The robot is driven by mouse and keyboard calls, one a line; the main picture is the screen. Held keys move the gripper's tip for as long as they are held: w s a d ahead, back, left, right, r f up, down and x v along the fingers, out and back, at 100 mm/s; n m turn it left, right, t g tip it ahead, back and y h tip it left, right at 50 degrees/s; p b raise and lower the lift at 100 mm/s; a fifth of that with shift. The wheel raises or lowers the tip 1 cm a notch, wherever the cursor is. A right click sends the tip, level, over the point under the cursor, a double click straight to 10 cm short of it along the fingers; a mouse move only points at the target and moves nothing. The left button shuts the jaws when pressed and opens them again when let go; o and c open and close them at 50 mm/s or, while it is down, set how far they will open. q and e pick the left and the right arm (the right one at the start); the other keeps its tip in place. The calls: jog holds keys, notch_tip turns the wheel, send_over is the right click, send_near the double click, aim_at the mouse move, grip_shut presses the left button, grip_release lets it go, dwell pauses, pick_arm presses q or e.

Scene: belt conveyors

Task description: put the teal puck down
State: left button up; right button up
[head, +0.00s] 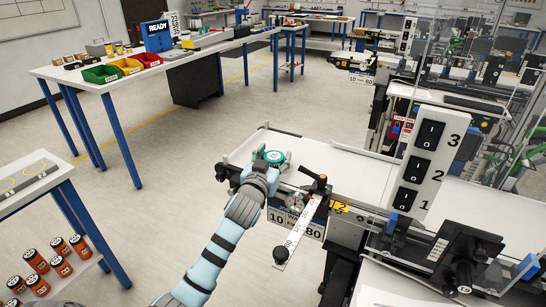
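The teal puck (275,157) has a pale mark on its top and shows at the near left end of the white conveyor belt (320,166). My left gripper (272,161) is at the puck, with its fingers on either side of it, and looks shut on it. The gripper hides part of the puck's near side. I cannot tell whether the puck touches the belt or is held just above it. My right gripper is not in view.
A switch panel (425,163) numbered 1 to 3 stands right of the belt, near a clear screen. A lever and number plate (298,232) hang at the belt's near side. A white table (165,66) with colored bins is at back left. Orange jars (52,262) sit lower left.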

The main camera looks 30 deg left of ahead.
pick_arm(q)
jog(key=shift+o, duration=1)
